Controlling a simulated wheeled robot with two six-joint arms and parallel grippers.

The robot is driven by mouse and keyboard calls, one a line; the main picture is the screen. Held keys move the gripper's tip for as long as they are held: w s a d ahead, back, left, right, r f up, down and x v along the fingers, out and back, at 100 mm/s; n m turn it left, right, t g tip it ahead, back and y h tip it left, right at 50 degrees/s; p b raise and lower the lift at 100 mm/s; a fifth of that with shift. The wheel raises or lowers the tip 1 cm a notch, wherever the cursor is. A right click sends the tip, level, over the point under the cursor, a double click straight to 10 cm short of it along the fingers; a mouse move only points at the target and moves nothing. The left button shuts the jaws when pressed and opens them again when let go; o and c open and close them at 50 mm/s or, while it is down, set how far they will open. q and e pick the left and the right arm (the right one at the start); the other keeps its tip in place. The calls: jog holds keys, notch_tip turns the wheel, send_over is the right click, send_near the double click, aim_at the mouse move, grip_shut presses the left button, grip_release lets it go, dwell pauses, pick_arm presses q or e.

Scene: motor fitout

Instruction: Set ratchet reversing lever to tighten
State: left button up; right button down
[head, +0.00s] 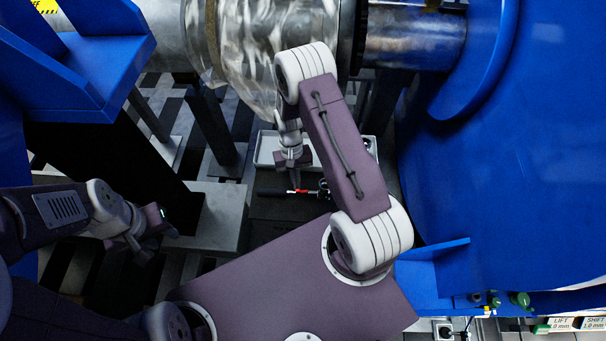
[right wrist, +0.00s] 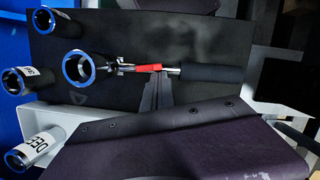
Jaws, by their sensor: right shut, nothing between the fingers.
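The ratchet shows in the right wrist view with a black handle (right wrist: 212,74), a metal neck and a red reversing lever (right wrist: 147,68). A dark, blue-ringed socket (right wrist: 78,68) is at its head end. In the head view the ratchet's black handle (head: 272,191) and red lever (head: 302,191) lie on a dark surface. My right gripper (head: 295,187) points down at the lever; in the right wrist view its shut, empty fingertips (right wrist: 158,76) are at the lever's right end. Contact is unclear, as is the lever's setting. My left gripper (head: 158,226) is far left, its jaw state unclear.
Several other blue-ringed sockets stand around, one labelled (right wrist: 35,148). A pale tray (head: 262,152) lies behind the ratchet. A large blue housing (head: 500,190) closes off the right; a metal shaft (head: 415,35) crosses above. A grey block (head: 215,228) is left of the ratchet.

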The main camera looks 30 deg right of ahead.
jog(key=shift+s+a+n, duration=0.15)
jog(key=shift+n, duration=0.4)
jog(key=shift+s+a+n, duration=0.15)
jog(key=shift+n, duration=0.4)
jog(key=shift+s+d+p, duration=0.15)
jog(key=shift+d+p, duration=0.15)
jog(key=shift+d, duration=0.5)
jog(key=shift+r, duration=0.1)
jog(key=v, duration=0.9)
jog(key=shift+a, duration=0.2)
